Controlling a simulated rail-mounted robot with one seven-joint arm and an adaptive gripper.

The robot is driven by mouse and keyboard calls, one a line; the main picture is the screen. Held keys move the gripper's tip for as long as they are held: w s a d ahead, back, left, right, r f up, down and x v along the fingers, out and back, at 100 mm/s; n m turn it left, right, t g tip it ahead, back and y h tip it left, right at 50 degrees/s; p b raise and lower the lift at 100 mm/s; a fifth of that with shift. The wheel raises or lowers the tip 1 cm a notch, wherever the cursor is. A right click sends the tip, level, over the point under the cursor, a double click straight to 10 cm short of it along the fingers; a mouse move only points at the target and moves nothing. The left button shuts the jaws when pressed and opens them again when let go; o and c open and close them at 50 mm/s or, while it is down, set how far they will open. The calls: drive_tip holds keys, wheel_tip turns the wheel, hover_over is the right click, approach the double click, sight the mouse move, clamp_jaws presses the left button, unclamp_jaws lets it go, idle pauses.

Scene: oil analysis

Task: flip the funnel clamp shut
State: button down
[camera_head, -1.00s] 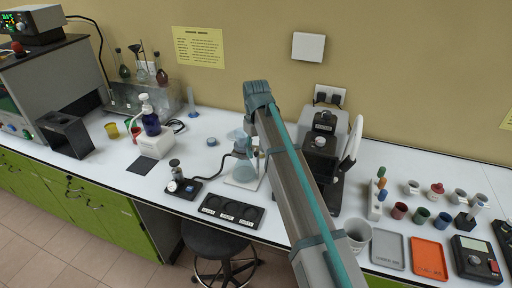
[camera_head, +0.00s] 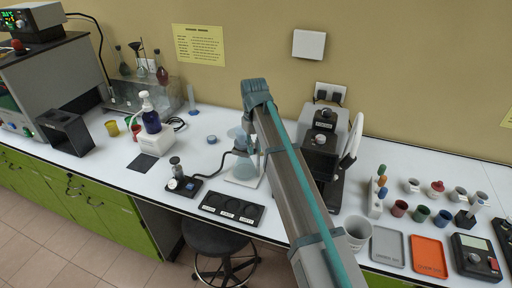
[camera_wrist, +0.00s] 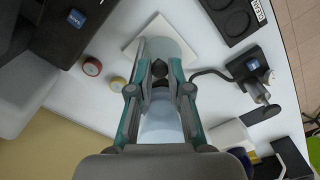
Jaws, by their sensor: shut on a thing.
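The pale blue funnel (camera_head: 236,133) stands above the glass flask (camera_head: 245,168) on a white square base. They also show in the wrist view, with the funnel (camera_wrist: 160,126) nearer the camera and the flask (camera_wrist: 172,52) beyond the fingers. The dark funnel clamp (camera_wrist: 160,92) is between them, partly hidden by the fingers. My gripper (camera_wrist: 159,72) is shut on a dark part that looks like the clamp. Whether the clamp is fully closed cannot be told. In the head view my arm covers the fingers.
A hose runs from the flask to a small black pump (camera_head: 183,184). A black three-well tray (camera_head: 232,208) lies in front. A grey and black machine (camera_head: 322,140) stands close behind my arm. Bench left of the flask is partly clear.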

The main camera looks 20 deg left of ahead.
drive_tip(key=shift+a+m, duration=0.25)
drive_tip(key=shift+m, duration=0.25)
drive_tip(key=c, duration=1.1)
unclamp_jaws()
wheel_tip(320, 180, up, 12)
